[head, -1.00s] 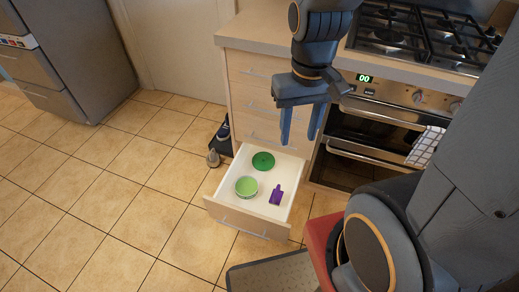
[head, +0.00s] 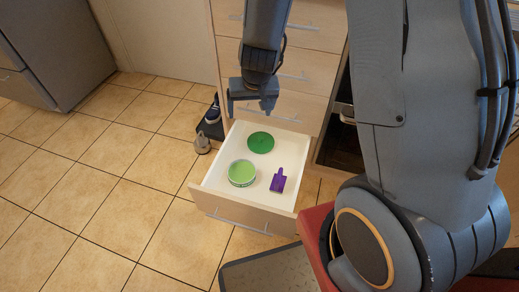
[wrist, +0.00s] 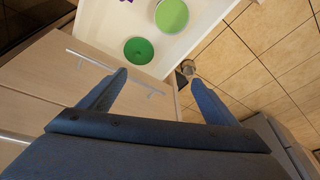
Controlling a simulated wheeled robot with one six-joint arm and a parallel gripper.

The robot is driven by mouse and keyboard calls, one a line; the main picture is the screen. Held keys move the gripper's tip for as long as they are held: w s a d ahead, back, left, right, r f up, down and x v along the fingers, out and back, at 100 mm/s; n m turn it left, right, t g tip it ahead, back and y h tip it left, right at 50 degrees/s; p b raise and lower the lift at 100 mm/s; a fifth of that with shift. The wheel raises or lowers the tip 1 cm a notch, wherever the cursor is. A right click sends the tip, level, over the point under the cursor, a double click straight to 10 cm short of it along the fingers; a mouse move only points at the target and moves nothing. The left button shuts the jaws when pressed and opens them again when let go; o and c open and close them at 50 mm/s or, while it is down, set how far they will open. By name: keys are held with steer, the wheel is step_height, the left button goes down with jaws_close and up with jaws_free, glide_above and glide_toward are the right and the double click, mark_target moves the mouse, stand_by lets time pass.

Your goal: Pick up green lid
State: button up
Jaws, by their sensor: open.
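The green lid (head: 261,142) is a flat dark-green disc lying on the floor of the open white drawer (head: 215,176), near its back. It also shows in the wrist view (wrist: 138,50), ahead of the fingers. My gripper (head: 253,107) is at the drawer's back edge, above and behind the lid, close to the cabinet front. In the wrist view my gripper (wrist: 160,82) has its two blue fingers wide apart with nothing between them. The fingertips are hard to make out in the head view.
A light-green round container (head: 241,173) and a purple scoop-like object (head: 278,181) lie in the drawer nearer its front. Closed drawer fronts (wrist: 60,72) with bar handles stand close to my fingers. Open tiles lie left.

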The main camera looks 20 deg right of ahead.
mark_target(255, 140)
steer(key=w+d+f+h+b, duration=0.1)
steer(key=w+f+b, duration=0.2)
steer(key=f, duration=0.5)
steer(key=w+d+f+t+h+b, duration=0.1)
steer(key=w+f+b, duration=0.3)
steer(key=f+b, duration=0.2)
steer(key=w+d+f+m+h+b, duration=0.1)
steer(key=w+f+b, duration=0.2)
steer(key=f, duration=0.8)
steer(key=shift+w+d+f+t+b, duration=0.1)
steer(key=shift+w+d+t+b, duration=0.2)
steer(key=shift+b, duration=0.6)
steer(key=shift+b+x, duration=0.7)
steer(key=shift+x, duration=0.8)
steer(key=b+x, duration=0.2)
steer(key=x, duration=0.1)
steer(key=b+x, duration=0.1)
steer(key=x, duration=0.1)
steer(key=shift+w+a, duration=0.25)
steer(key=shift+w, duration=0.05)
steer(key=c, duration=1.1)
